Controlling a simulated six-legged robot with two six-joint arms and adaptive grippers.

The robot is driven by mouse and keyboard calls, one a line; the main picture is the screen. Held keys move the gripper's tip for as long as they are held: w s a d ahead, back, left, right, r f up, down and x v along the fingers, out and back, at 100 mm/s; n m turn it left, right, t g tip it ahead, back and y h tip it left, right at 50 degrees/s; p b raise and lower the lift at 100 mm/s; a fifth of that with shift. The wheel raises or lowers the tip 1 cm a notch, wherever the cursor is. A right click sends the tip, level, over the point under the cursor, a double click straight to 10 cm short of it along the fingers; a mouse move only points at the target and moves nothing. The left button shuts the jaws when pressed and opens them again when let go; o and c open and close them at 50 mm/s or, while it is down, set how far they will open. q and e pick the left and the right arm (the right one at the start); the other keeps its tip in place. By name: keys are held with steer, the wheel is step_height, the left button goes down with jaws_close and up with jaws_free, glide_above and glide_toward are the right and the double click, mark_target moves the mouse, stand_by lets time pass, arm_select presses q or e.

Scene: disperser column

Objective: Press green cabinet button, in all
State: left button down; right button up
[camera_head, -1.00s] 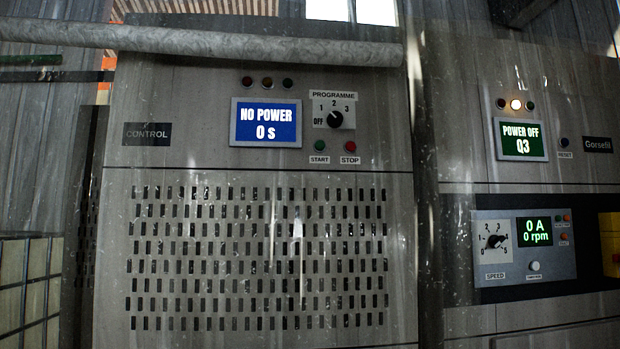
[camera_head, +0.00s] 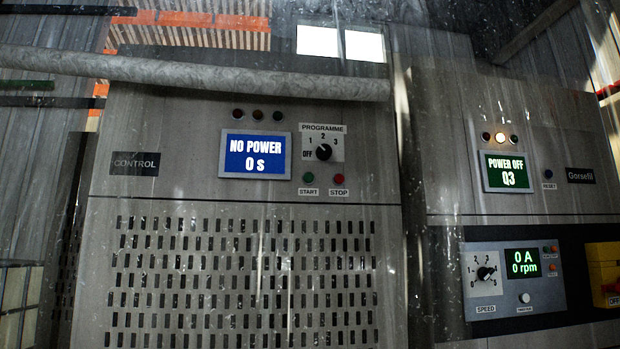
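The grey control cabinet (camera_head: 140,210) fills the left and middle of the head view. Its green button (camera_head: 308,178) sits above the START label, right of the blue display (camera_head: 255,155) reading "NO POWER 0 s". A red button (camera_head: 339,179) sits beside it above the STOP label. The programme knob (camera_head: 323,152) is above both buttons, on a plate marked OFF, 1, 2, 3. Neither of my grippers shows in the view.
A grey pipe (camera_head: 200,76) crosses in front of the cabinet's top. A yellow switch box (camera_head: 603,270) is at the right edge.

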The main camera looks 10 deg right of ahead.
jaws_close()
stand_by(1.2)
